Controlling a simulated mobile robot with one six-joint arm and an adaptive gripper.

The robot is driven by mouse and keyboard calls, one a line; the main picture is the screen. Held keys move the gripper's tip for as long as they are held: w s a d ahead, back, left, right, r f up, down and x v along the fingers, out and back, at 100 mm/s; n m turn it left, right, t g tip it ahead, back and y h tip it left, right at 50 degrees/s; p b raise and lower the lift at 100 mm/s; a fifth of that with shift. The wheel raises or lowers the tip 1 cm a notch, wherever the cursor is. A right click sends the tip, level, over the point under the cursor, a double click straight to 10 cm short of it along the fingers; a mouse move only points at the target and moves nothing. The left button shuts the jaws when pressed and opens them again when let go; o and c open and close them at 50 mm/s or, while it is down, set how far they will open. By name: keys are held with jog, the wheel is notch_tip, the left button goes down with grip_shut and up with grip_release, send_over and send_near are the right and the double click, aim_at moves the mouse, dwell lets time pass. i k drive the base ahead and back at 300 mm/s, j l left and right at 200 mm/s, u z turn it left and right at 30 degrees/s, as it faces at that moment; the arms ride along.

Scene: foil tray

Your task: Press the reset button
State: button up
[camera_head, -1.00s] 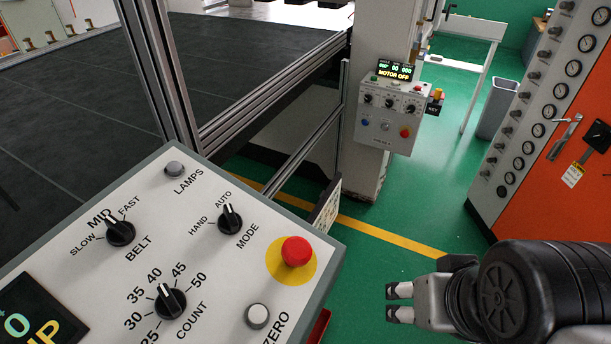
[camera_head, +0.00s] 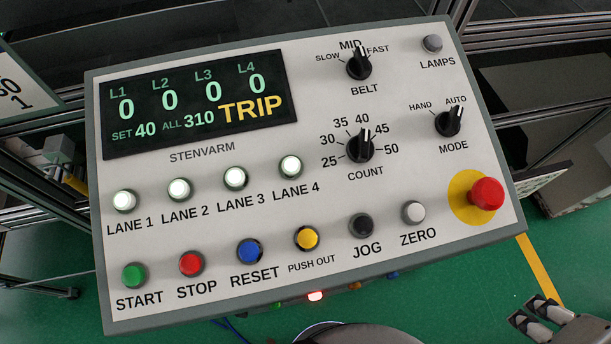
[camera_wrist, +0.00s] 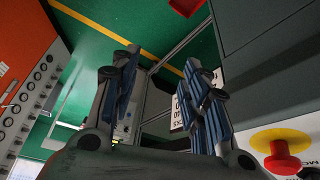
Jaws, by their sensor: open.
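The blue RESET button (camera_head: 249,251) sits in the bottom row of the control panel (camera_head: 330,225), between the red STOP button (camera_head: 191,264) and the yellow PUSH OUT button (camera_head: 306,238). The display (camera_head: 200,105) reads TRIP in yellow, with zeros under L1 to L4. My gripper (camera_head: 538,314) is at the lower right in the head view, beyond the panel's right edge and apart from it. In the wrist view my gripper (camera_wrist: 165,85) is open, with nothing between its fingers. RESET is not visible in the wrist view.
A red emergency stop (camera_head: 486,194) on a yellow disc is the panel control closest to my gripper; it also shows in the wrist view (camera_wrist: 282,158). The green START button (camera_head: 134,275) is left of STOP. The lane lamps are lit white. Green floor lies beside the panel.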

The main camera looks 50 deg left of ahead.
aim_at(249, 251)
jog(key=k+u, duration=0.55)
jog(key=u, duration=0.25)
jog(key=k+j+u, duration=0.2)
jog(key=u, duration=0.15)
jog(key=k+j+u, duration=0.1)
jog(key=k+j, duration=0.55)
jog(key=k, duration=0.05)
